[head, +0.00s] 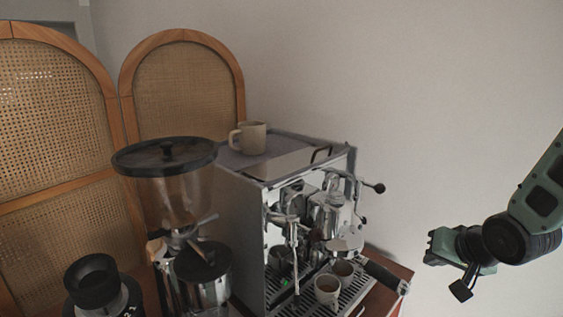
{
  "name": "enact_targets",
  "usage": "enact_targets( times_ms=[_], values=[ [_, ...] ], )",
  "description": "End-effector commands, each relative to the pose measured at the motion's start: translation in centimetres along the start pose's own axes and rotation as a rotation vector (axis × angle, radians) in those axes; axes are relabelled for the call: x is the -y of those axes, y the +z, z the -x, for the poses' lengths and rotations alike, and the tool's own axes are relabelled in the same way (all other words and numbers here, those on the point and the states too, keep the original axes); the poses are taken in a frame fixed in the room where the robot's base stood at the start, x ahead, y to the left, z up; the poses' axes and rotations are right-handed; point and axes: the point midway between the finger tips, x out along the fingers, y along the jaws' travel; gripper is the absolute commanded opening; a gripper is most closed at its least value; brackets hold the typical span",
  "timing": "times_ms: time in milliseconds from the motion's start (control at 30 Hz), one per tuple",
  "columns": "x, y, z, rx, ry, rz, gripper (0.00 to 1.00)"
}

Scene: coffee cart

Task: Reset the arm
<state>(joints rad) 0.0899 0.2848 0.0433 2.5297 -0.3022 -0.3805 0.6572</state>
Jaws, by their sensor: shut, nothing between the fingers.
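My gripper (446,263) hangs at the right side of the head view, at the end of my green and black arm. It is shut and empty. It is in the air to the right of the espresso machine (229,226), apart from it and from the cups. The fingertips are small in this view.
A mug (248,138) stands on top of the machine. Two cups (327,289) are on its drip tray, and a portafilter handle (385,277) juts right. A grinder (168,190) and a black-topped device (92,283) stand left. Rattan screens (183,88) are behind. The upper right is clear before the wall.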

Motion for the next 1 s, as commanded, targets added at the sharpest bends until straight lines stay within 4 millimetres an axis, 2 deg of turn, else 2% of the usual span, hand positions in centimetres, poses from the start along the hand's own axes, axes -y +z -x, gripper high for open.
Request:
enact_targets(
  times_ms=[200,400,433,533,700,833,900,1000],
  values=[
    [-1.9,2.8,4.9,0.199,0.164,0.225,0.00],
    [-2.3,6.4,9.8,0.424,0.183,0.384,0.00],
    [-1.7,7.5,9.8,0.455,0.168,0.420,0.00],
    [2.3,11.6,9.4,0.518,0.101,0.553,0.00],
    [7.1,18.6,10.9,0.624,0.009,0.775,0.00],
    [8.9,23.0,12.5,0.687,-0.035,0.911,0.00],
    [9.3,24.4,13.2,0.707,-0.048,0.960,0.00],
    [9.6,25.5,13.9,0.724,-0.057,0.996,0.00]
  ],
)
